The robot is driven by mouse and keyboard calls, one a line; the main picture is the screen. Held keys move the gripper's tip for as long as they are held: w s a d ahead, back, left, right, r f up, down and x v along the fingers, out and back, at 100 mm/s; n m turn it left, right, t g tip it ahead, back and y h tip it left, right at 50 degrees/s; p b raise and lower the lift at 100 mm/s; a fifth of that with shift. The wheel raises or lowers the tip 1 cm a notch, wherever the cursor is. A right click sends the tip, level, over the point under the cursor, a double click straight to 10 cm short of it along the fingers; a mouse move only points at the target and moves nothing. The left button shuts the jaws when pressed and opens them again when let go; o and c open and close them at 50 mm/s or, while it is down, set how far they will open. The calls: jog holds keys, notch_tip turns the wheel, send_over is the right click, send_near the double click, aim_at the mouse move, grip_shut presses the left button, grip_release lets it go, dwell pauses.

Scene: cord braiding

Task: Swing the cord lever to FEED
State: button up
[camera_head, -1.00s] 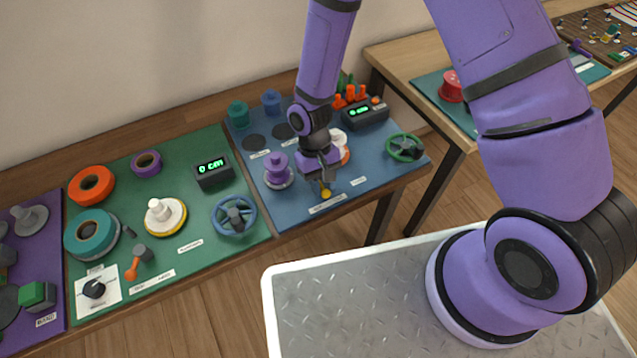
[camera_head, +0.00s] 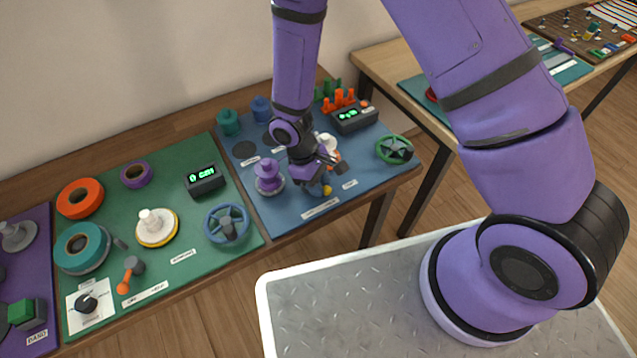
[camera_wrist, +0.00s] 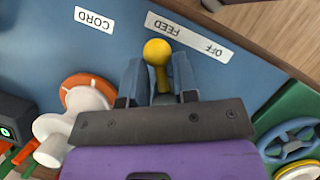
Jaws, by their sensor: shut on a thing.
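The cord lever's yellow knob (camera_head: 327,190) is on the blue board (camera_head: 285,210). It also shows in the wrist view (camera_wrist: 158,52). My gripper (camera_head: 323,183) is shut on the lever, with the knob standing out beyond the grey fingers (camera_wrist: 160,80). The OFF/FEED label (camera_head: 321,208) lies just in front of it. In the wrist view the label (camera_wrist: 190,37) reads upside down, and the knob is close to the FEED word, away from OFF. The lever's lower part and pivot are hidden by the gripper.
A purple spool (camera_head: 268,176) stands left of my gripper. A white and orange piece (camera_wrist: 82,108) is close to it. A green handwheel (camera_head: 395,149) and a black display box (camera_head: 354,117) are further right. The green board (camera_head: 185,275) adjoins on the left.

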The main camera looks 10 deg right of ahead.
dwell(0.3)
jog(key=o, duration=0.9)
jog(key=shift+r, duration=0.1)
jog(key=v, duration=1)
jog(key=shift+r, duration=0.3)
